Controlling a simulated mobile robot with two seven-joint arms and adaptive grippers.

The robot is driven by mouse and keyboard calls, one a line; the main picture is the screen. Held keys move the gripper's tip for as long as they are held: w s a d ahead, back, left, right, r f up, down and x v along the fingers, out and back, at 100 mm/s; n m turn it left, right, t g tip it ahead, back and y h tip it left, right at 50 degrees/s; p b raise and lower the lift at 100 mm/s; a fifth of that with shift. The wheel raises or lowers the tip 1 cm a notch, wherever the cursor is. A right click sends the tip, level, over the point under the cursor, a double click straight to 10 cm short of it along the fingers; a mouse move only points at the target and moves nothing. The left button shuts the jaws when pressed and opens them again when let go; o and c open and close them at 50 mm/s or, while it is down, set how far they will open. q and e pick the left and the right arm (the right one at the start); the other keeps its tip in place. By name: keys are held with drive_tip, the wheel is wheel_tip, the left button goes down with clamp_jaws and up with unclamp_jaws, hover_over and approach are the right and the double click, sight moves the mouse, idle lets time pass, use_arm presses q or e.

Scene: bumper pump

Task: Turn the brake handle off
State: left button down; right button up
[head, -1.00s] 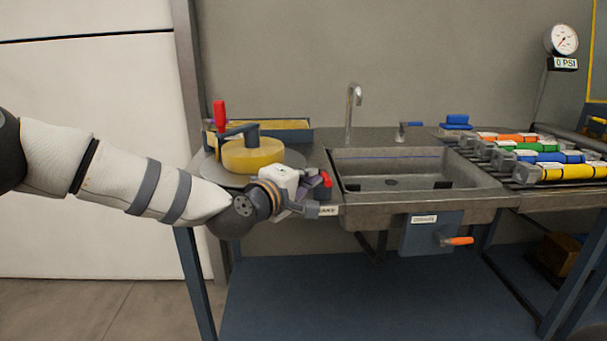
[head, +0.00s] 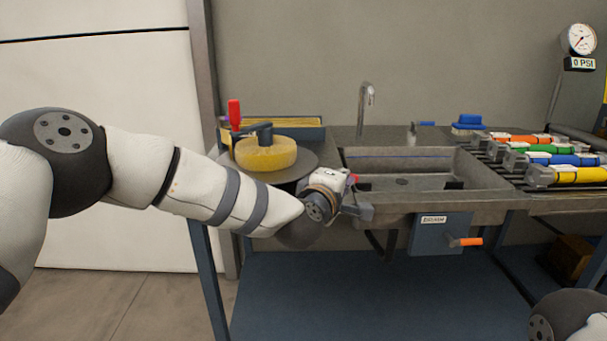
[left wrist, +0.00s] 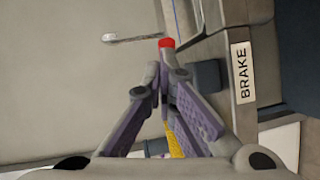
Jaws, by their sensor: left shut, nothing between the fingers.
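The brake handle shows its red tip in the left wrist view (left wrist: 166,43), just beyond my fingertips. In the head view only a small red part of the handle (head: 354,179) shows; my left gripper hides the rest. The white BRAKE label (left wrist: 242,73) is on the bench edge beside it. My left gripper (left wrist: 166,74) is shut and empty, its purple-padded fingers together near the handle. I cannot tell whether they touch it. My right gripper is out of view.
Several coloured cylinders (head: 560,160) lie further right. A gauge (head: 579,40) reads 0 PSI.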

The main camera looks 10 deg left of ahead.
sight(357, 177)
use_arm(q)
drive_tip(key=shift+w+d+n+y, duration=0.4)
drive_tip(key=shift+d+y, duration=0.1)
drive_tip(key=shift+d, duration=0.2)
drive_tip(key=shift+w+d+n+y, duration=0.3)
drive_tip(key=shift+w+d+y, duration=0.15)
drive_tip(key=shift+d, duration=0.25)
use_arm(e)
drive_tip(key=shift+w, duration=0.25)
use_arm(q)
drive_tip(key=shift+w+d, duration=0.15)
drive_tip(key=shift+d, duration=0.05)
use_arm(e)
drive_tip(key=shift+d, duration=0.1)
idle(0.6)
